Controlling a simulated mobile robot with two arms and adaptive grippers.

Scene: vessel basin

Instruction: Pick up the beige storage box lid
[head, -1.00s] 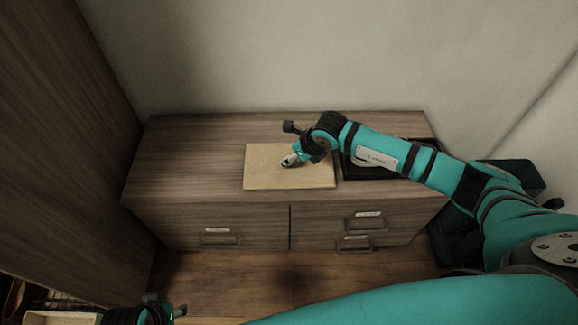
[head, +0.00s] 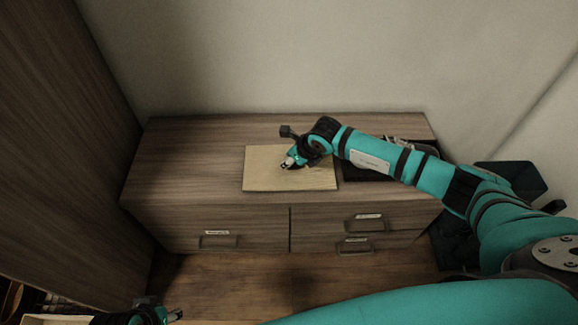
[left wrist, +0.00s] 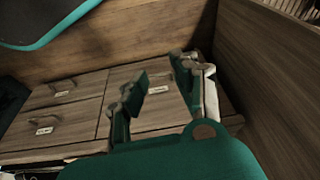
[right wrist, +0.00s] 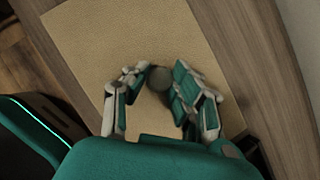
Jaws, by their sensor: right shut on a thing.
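The beige storage box lid (head: 262,176) is a flat, pale rectangle at the middle of the wooden cabinet top. It also fills much of the right wrist view (right wrist: 105,35), where a round grey knob (right wrist: 158,78) stands on it. My right gripper (head: 287,164) is over the lid, its fingers shut on the knob; it shows close up in the right wrist view (right wrist: 156,86). I cannot tell whether the lid is clear of the cabinet top. My left gripper (head: 178,313) is low at the left, away from the lid. Its fingers (left wrist: 160,82) are apart and empty.
The wooden cabinet (head: 190,165) has several labelled drawers with handles. A dark tray (head: 360,172) sits right of the lid, partly behind my right arm. A tall wooden panel (head: 60,130) stands at the left. The left part of the cabinet top is clear.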

